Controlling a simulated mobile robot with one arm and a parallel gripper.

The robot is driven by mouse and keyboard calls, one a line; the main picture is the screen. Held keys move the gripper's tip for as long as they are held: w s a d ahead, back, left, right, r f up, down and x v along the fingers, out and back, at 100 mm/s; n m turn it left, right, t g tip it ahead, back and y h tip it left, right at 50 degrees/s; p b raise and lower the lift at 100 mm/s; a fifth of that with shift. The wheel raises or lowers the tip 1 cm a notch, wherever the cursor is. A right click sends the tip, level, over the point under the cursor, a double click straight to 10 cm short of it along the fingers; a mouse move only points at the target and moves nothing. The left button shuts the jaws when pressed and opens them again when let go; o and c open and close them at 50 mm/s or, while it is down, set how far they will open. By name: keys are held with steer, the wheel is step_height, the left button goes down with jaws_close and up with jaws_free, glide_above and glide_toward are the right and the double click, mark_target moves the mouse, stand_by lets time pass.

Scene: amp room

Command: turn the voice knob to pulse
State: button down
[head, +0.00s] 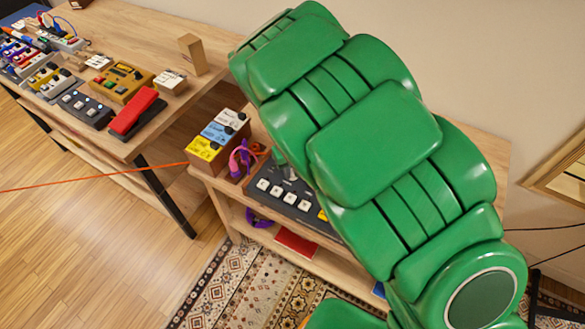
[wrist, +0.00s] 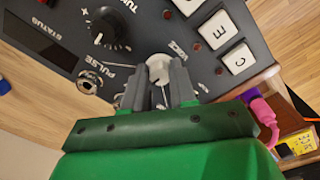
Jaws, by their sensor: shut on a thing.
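The dark synth panel (head: 262,200) sits on the wooden bench in the head view, and its dark face (wrist: 128,45) fills the upper wrist view. A white knob (wrist: 158,66) stands between the two grey fingers of my gripper (wrist: 157,78), which is shut on it. The printed word PULSE (wrist: 92,82) is left of the knob. Another small label (wrist: 178,46) is at its upper right, too blurred to read surely. The knob's pointer cannot be made out. In the head view my green arm covers the knob and most of the panel's right part.
A pink cable (wrist: 262,112) is beside my gripper. A box of coloured modules (head: 217,136) stands left of the panel. Another table (head: 130,55) holds several pedals.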

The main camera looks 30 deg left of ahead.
steer(key=m, duration=0.4)
steer(key=shift+m, duration=0.3)
steer(key=m, duration=0.4)
steer(key=shift+a, duration=0.1)
stand_by(0.4)
steer(key=c, duration=0.9)
jaws_free()
steer(key=shift+r, duration=0.15)
